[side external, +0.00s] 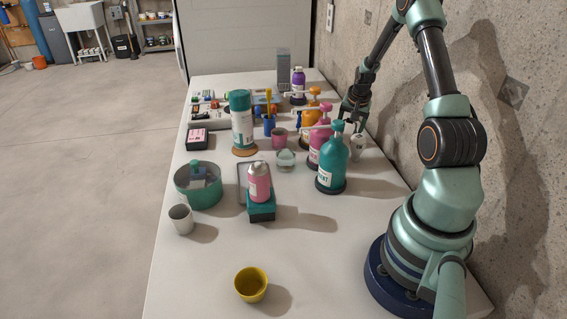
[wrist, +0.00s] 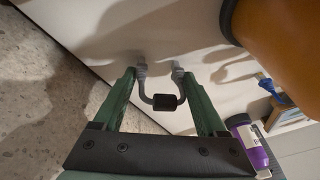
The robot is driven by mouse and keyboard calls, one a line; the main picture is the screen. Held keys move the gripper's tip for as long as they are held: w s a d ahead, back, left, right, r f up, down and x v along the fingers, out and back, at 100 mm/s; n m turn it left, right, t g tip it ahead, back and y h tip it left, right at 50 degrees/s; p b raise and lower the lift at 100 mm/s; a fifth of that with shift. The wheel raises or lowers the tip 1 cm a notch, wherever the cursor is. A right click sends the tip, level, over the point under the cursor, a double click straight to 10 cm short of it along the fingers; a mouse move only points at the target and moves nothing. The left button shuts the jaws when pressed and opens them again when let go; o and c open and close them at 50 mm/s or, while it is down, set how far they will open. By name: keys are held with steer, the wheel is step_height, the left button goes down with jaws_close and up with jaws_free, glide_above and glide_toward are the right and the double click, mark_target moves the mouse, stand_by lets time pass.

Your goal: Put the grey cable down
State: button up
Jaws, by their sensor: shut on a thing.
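The grey cable (wrist: 146,92) shows in the wrist view as a U-shaped loop with a black block at its bend. Its two ends are beside the fingertips. My gripper (wrist: 161,80) has green fingers on both sides of the cable and is shut on it. A shadow of the loop falls on the white table to its right, apart from the cable, so it looks held above the surface. In the side external view my gripper (side external: 352,118) is at the wall side of the table, behind the teal bottle (side external: 332,163); the cable is too small to make out there.
The orange pump bottle (side external: 309,108) is close to my gripper and fills the upper right of the wrist view (wrist: 285,30). A purple bottle (side external: 298,83) stands farther back. A pink bottle (side external: 318,146) stands nearer. The concrete wall (side external: 380,110) borders the table. The table front is mostly clear.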

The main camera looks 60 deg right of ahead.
steer(key=shift+f, duration=0.1)
steer(key=o, duration=1.3)
steer(key=shift+c, duration=0.2)
steer(key=shift+r, duration=0.6)
steer(key=v, duration=1.1)
steer(key=shift+s+a, duration=0.15)
steer(key=shift+a, duration=0.05)
